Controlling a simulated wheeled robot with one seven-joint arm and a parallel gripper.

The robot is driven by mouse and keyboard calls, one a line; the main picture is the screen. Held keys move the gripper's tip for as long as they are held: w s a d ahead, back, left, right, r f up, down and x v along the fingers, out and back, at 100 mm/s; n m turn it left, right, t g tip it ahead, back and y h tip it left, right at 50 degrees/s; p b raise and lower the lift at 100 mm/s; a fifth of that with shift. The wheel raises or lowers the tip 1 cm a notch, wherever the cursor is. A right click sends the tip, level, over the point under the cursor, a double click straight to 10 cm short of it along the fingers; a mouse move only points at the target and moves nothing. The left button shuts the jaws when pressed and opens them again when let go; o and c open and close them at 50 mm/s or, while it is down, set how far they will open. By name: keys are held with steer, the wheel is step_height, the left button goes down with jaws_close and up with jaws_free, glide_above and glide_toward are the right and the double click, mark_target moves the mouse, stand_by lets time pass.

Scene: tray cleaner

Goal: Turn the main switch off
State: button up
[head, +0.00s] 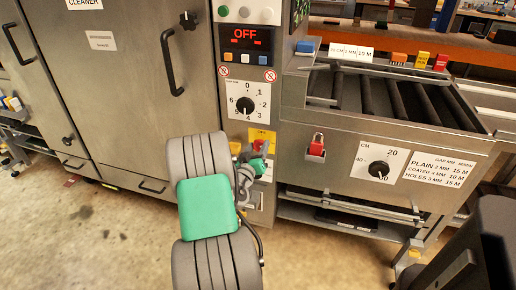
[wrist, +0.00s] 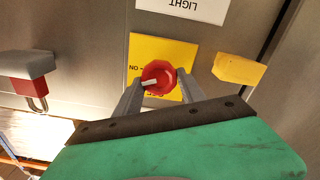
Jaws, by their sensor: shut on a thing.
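The main switch is a red round knob (wrist: 158,77) on a yellow plate (wrist: 146,49) in the wrist view. The plate's lettering is upside down there. "ON" is readable at the knob's left; the other word is partly covered. The knob's white mark points left, toward "ON". My gripper (wrist: 157,88) has its two grey fingers on either side of the knob and is shut on it.
Above the switch are a numbered black dial (head: 246,106) and a display reading "OFF" (head: 245,34). A red padlock (head: 316,145) hangs on the panel to the right, beside another black dial (head: 378,169). A yellow block (wrist: 238,70) sits close right of my fingers.

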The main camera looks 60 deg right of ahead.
steer(key=n, duration=0.3)
steer(key=shift+w+n, duration=0.1)
steer(key=shift+n, duration=0.3)
steer(key=n+p, duration=0.1)
steer(key=n, duration=0.2)
steer(key=shift+n, duration=0.3)
steer(key=n+p, duration=0.1)
steer(key=n, duration=0.2)
steer(key=n+p, duration=0.1)
steer(key=n, duration=0.1)
steer(key=shift+w+f+n, duration=0.1)
steer(key=shift+f+n, duration=0.1)
steer(key=shift+n, duration=0.2)
steer(key=o, duration=1.3)
steer(key=shift+a+f, duration=0.1)
steer(key=s+a, duration=0.1)
steer(key=a, duration=0.6)
steer(key=shift+s+a, duration=0.15)
steer(key=shift+a, duration=0.15)
